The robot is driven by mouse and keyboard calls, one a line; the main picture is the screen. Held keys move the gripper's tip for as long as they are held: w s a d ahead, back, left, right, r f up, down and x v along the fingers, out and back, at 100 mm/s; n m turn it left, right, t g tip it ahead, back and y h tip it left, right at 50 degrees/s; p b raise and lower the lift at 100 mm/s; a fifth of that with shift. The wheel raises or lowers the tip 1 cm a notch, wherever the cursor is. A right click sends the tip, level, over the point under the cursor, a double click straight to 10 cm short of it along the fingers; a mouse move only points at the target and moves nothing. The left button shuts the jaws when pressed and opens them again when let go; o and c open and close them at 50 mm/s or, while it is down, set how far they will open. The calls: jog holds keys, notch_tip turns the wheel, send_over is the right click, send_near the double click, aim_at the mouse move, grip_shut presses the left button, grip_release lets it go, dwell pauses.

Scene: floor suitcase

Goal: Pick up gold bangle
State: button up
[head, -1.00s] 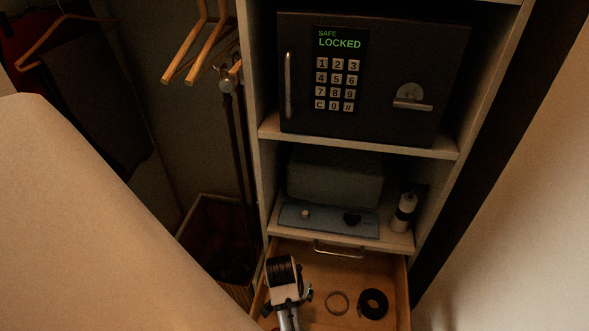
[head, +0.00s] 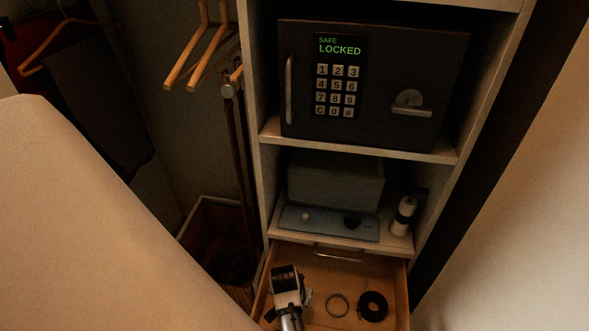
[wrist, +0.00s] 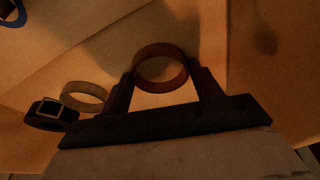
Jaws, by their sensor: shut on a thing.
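The gold bangle (wrist: 140,69) is a broad orange-gold ring in the wrist view, between the two dark fingers of my gripper (wrist: 163,79). The fingers are shut on it from both sides. The bangle is over or on the wooden drawer floor; I cannot tell if it is clear of it. In the head view my gripper (head: 303,295) is at the left side of the open drawer (head: 318,268), and the held bangle cannot be made out.
A thinner, paler ring (head: 337,318) and a coiled black belt (head: 373,319) lie to the right in the drawer. A blue ring edge (wrist: 13,14) shows in the wrist view's corner. Above are a shelf with a blue tray (head: 330,231), a white bottle (head: 403,214) and a locked safe (head: 380,90).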

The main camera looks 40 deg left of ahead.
jog(key=shift+r, duration=0.15)
jog(key=shift+c, duration=0.5)
notch_tip(320, 180, up, 20)
jog(key=p, duration=0.3)
